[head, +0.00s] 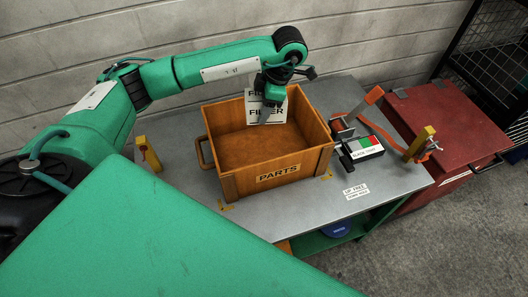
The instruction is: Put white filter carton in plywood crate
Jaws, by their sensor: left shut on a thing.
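The white filter carton (258,109) shows its "FILTER" lettering and is at the back of the plywood crate (231,187). The carton is upright, in or just over the crate's opening near the back wall; I cannot tell whether it touches the floor. My left gripper (273,104) comes down from above and is shut on the carton, covering part of it. The crate stands on the grey table, open at the top, marked "PARTS" on its front. Its visible floor is bare. My right gripper is out of view.
The grey table (375,190) has yellow posts (148,154) and a black device with a red and green panel (362,148) right of the crate. A red cabinet (445,130) and black wire rack (490,50) are at right.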

